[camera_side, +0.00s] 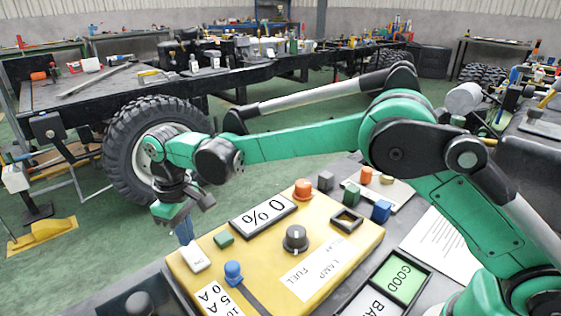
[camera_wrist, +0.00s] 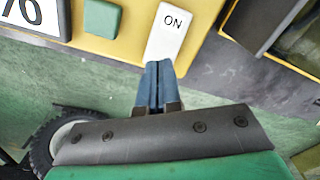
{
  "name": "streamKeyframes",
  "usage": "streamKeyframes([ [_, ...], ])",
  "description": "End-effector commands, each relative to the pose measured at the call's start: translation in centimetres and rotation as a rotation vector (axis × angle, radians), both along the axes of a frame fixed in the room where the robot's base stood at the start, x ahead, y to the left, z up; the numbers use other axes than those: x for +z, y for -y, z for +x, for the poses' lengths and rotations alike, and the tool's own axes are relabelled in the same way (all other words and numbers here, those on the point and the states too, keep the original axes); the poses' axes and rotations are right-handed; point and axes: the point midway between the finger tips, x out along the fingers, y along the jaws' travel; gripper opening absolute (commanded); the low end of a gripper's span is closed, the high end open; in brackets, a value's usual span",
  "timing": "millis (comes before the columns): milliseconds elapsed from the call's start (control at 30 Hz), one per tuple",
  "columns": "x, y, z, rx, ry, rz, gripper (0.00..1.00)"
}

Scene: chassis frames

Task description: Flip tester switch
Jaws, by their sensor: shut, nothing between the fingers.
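The yellow tester panel (camera_side: 262,262) lies on the bench. Its white switch (camera_side: 196,258) sits at the panel's left edge in the side view. In the wrist view the switch (camera_wrist: 168,34) reads ON and stands at the panel's near edge. My gripper (camera_side: 186,240) points down just beside the switch. Its blue fingers (camera_wrist: 158,66) are shut, with nothing between them. Their tips are at the switch's near end in the wrist view; I cannot tell whether they touch it.
On the panel are a green button (camera_side: 223,240), a blue knob (camera_side: 233,272), a black dial (camera_side: 295,238), an orange knob (camera_side: 303,189) and a percent display (camera_side: 263,214). A GOOD/BAD tray (camera_side: 431,270) lies to the right.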

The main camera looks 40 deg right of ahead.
Motion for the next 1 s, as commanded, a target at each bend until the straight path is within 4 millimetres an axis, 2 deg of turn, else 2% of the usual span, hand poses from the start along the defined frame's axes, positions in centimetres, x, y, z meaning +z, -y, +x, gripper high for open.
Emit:
streamKeyframes([
  [1000,-1.5,0.0,0.0,0.0,0.0,0.0,0.0],
])
